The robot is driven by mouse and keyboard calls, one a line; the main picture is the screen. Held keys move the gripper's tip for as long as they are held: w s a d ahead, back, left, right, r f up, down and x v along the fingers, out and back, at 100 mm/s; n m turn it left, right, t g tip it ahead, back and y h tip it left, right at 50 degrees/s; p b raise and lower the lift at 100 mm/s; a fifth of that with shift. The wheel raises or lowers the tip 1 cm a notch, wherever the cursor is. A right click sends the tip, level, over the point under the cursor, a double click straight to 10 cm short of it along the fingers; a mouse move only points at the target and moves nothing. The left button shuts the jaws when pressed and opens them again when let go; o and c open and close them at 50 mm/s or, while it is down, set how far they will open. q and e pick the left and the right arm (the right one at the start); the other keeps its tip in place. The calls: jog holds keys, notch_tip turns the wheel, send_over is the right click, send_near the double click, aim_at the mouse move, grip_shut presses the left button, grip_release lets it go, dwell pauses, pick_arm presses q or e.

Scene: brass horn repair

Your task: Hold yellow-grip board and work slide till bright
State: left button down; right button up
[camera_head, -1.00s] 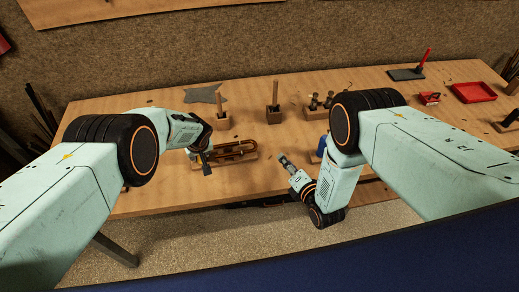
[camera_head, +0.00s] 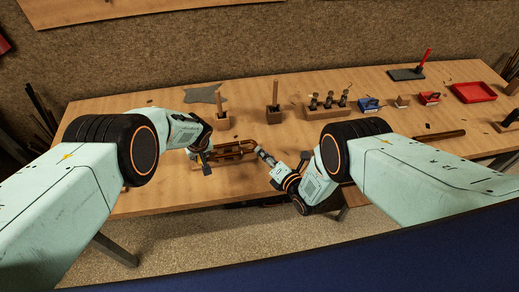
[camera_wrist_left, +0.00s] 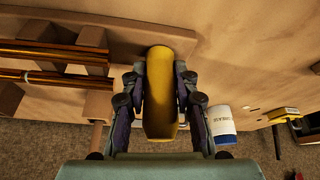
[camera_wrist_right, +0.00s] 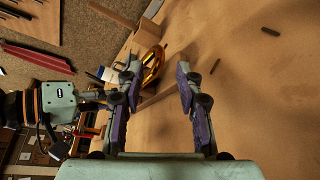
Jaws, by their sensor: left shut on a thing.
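The board (camera_wrist_left: 125,28) lies on the bench, with its yellow grip (camera_wrist_left: 160,90) at one end. My left gripper (camera_wrist_left: 160,100) is shut on that grip, one finger on each side; in the head view the left gripper (camera_head: 205,166) is at the board's left end. The brass slide (camera_wrist_left: 50,52) lies along the board as parallel tubes; it shows in the head view (camera_head: 238,147), and its curved bow shows in the right wrist view (camera_wrist_right: 153,62). My right gripper (camera_wrist_right: 157,88) is open, close to the bow. Whether they touch is unclear.
A white and blue jar (camera_wrist_left: 222,122) stands beside the left gripper. Wooden blocks with pegs (camera_head: 273,120), a stand with several dark-topped pieces (camera_head: 328,106), a blue tool (camera_head: 368,104) and a red tray (camera_head: 474,92) stand farther back.

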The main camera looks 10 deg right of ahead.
jog(key=shift+x, duration=1.85)
grip_shut()
jog(key=shift+s+d, duration=0.1)
